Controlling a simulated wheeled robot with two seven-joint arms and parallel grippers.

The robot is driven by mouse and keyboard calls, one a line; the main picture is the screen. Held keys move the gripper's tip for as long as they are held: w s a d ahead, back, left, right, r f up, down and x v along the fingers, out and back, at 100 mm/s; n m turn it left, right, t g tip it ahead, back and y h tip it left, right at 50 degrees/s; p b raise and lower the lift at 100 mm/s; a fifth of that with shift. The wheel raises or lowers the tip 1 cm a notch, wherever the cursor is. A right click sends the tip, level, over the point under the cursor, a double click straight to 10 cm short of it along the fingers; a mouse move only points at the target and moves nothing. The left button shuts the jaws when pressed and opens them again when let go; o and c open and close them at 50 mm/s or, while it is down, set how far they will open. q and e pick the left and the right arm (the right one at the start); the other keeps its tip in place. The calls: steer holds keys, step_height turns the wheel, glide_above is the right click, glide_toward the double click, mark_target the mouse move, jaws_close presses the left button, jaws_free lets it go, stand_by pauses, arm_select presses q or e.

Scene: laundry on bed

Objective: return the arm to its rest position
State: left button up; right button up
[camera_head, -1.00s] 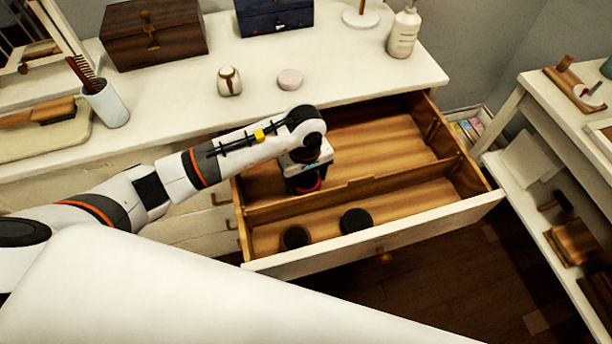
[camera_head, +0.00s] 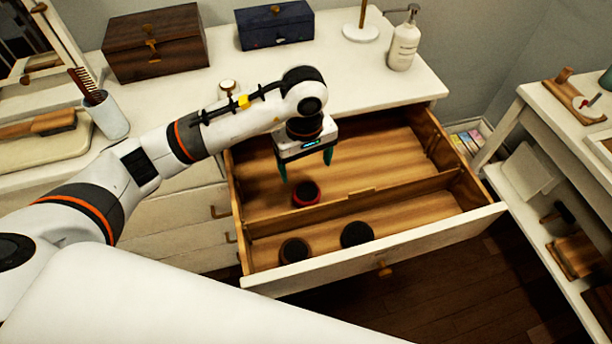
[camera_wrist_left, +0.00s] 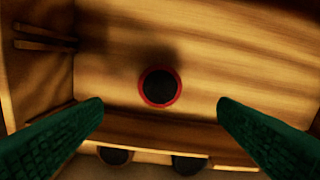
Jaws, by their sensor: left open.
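My left gripper (camera_head: 307,168) is open and empty, with its green fingers pointing down above the open drawer. In the left wrist view the fingers (camera_wrist_left: 160,125) stand wide apart with nothing between their tips. My left arm (camera_head: 150,165) reaches in from the left across the white dresser. A round dark thing with a red rim (camera_head: 306,193) lies in the drawer's back compartment, below the gripper and apart from it. It also shows in the left wrist view (camera_wrist_left: 160,87). My right gripper is not in view.
The open drawer (camera_head: 350,258) has a wooden divider; two dark round things (camera_head: 357,234) lie in its front compartment. On the dresser top (camera_head: 375,85) stand a brown box (camera_head: 155,45), a blue box (camera_head: 274,25), a pump bottle (camera_head: 404,43) and a cup (camera_head: 106,115). A side shelf stands right.

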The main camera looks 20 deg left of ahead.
arm_select(q)
steer(key=shift+r, duration=0.75)
